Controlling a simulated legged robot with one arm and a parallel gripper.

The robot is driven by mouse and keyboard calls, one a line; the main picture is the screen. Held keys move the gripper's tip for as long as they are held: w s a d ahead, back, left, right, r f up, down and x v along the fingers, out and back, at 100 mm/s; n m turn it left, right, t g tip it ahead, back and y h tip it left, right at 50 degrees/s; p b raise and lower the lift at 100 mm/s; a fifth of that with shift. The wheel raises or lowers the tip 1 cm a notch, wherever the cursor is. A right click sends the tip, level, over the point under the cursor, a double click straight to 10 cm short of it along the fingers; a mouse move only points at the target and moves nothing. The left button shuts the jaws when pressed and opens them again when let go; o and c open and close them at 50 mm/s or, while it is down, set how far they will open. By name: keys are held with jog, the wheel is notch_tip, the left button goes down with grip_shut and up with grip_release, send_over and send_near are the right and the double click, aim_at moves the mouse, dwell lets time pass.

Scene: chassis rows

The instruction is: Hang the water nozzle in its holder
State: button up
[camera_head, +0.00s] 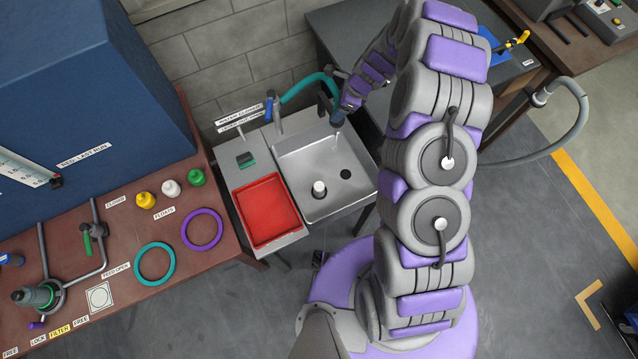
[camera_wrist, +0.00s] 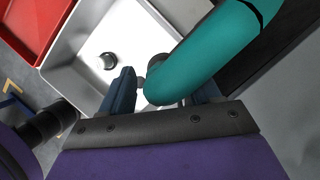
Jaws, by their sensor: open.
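The teal hose (camera_head: 308,84) arcs from a blue upright fitting (camera_head: 275,115) at the sink's back left to my gripper (camera_head: 339,115), over the sink's back right. In the wrist view, the hose's rounded teal end (camera_wrist: 185,75) lies between the two dark blue fingers of my gripper (camera_wrist: 163,92). The fingers stand apart, one on each side. The nozzle's tip is mostly hidden by the fingers and hose, and I cannot tell whether they touch it. I cannot clearly make out the holder.
The steel sink (camera_head: 300,150) holds a short white-topped cylinder (camera_head: 319,188). A red tray (camera_head: 267,211) sits left of it. The brown bench (camera_head: 125,200) carries rings and coloured floats.

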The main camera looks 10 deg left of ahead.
jog(key=v, duration=1.7)
jog(key=shift+w, duration=0.1)
jog(key=s+d+r+n+h+b, duration=0.1)
jog(key=s+r+n+b, duration=0.15)
jog(key=s, duration=0.35)
jog(key=s+d+r+n+g+b, duration=0.1)
jog(key=s+n+b, duration=0.1)
jog(key=s+n, duration=0.3)
jog(key=s+d+r+n+h+b, duration=0.1)
jog(key=s+r+n+b, duration=0.15)
jog(key=s, duration=0.45)
jog(key=s+d+f+n+h+b, duration=0.1)
jog(key=s+d+n+b, duration=0.2)
jog(key=s, duration=0.8)
jog(key=s+d+f+n+g+h+b, duration=0.1)
jog(key=s+d+f+n+b, duration=0.1)
jog(key=s, duration=0.9)
jog(key=d+n+b, duration=0.1)
jog(key=d+n, duration=0.1)
jog(key=n, duration=0.1)
jog(key=shift+w+f, duration=0.1)
jog(key=shift+f, duration=0.05)
